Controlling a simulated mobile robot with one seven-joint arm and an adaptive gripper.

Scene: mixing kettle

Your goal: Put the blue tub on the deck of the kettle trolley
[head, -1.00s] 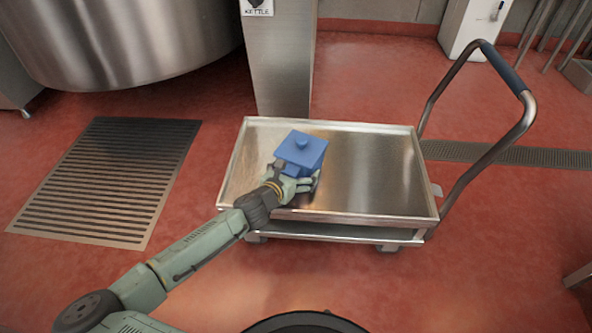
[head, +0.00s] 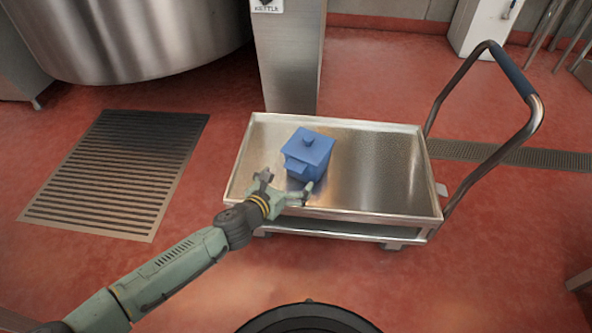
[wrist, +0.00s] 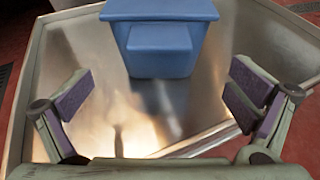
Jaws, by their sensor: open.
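The blue tub (head: 309,154), with a lid and a small knob on top, stands upright on the steel deck of the kettle trolley (head: 375,175), left of the deck's middle. In the wrist view the tub (wrist: 160,45) is ahead at the top, with a block-like handle on its near side. My gripper (head: 287,186) is open and empty at the trolley's near edge, just short of the tub. In the wrist view its fingers (wrist: 158,98) are spread wide, with bare deck between them and the tub apart from both.
The trolley's push handle (head: 532,105) rises at the right. A steel post (head: 288,65) marked KETTLE stands behind the trolley, and the large kettle (head: 130,35) is at the back left. A floor grate (head: 115,170) lies at the left. The deck right of the tub is clear.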

